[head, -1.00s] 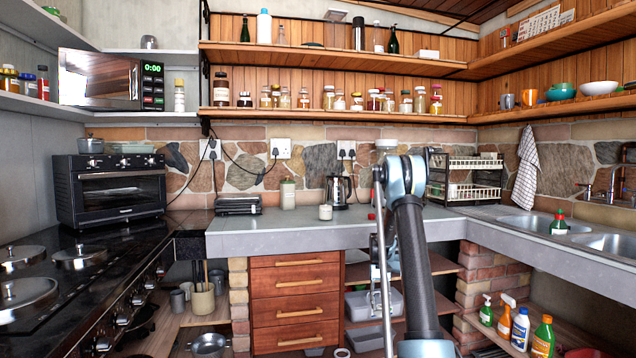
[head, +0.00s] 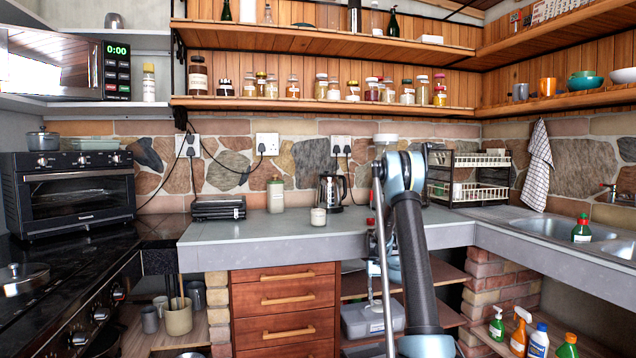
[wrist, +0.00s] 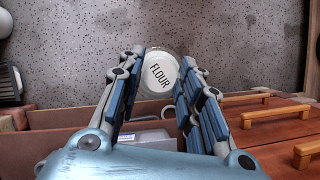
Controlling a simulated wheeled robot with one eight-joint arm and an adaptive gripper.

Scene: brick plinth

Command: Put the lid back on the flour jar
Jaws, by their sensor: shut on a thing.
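The white round lid (wrist: 160,72), marked FLOUR, is between the two fingers of my gripper (wrist: 158,80) in the wrist view. The gripper is shut on it, near the fingertips, and the lettered face shows. A small pale jar (head: 318,217), probably the flour jar, stands upright on the counter left of my arm. I cannot read a label on it or see clearly into its top.
A dish rack (head: 470,180) is to the right. The counter (head: 255,226) in front of the jar is clear. Drawers (head: 284,305) and an open shelf lie below.

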